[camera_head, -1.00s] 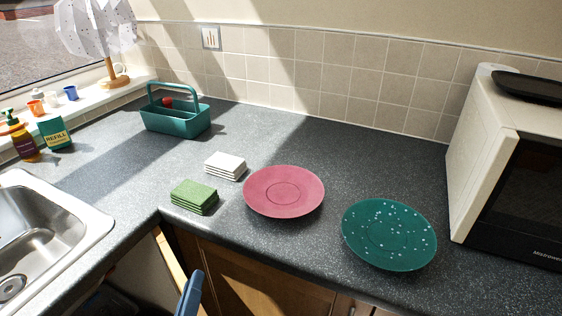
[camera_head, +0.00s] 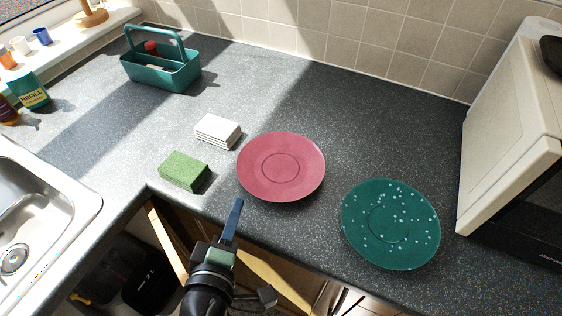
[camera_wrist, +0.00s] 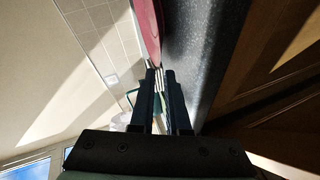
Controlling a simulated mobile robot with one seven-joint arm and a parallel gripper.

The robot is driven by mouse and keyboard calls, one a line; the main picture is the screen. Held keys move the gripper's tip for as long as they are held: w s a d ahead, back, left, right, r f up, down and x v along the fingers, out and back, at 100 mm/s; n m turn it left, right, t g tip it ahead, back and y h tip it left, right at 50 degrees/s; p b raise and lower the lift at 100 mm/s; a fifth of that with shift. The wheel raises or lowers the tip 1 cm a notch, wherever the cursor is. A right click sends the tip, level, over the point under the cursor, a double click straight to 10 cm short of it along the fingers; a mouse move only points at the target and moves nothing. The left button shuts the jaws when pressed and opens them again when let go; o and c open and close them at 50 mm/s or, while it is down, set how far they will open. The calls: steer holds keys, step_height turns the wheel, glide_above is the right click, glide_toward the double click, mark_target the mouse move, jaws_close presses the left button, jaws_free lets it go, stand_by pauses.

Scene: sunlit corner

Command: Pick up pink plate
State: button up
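The pink plate (camera_head: 281,167) lies flat on the grey counter, near its front edge, in the head view. Its edge also shows at the top of the wrist view (camera_wrist: 149,28). My gripper (camera_head: 237,203) is in front of the counter edge, just below and left of the plate in the head view, apart from it. In the wrist view, the two dark fingers (camera_wrist: 161,72) stand close together with a narrow gap between them and nothing held. The plate edge lies ahead of the fingertips there.
A speckled green plate (camera_head: 391,224) lies right of the pink one, before a microwave (camera_head: 508,125). A teal caddy (camera_head: 160,76) stands farther back. A sink (camera_head: 75,200) is at left.

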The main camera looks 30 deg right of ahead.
mark_target(244, 186)
steer(key=x, duration=0.7)
steer(key=shift+w+d+f+p, duration=0.1)
steer(key=shift+w+p, duration=0.15)
steer(key=shift+p, duration=0.1)
jaws_close()
stand_by(1.2)
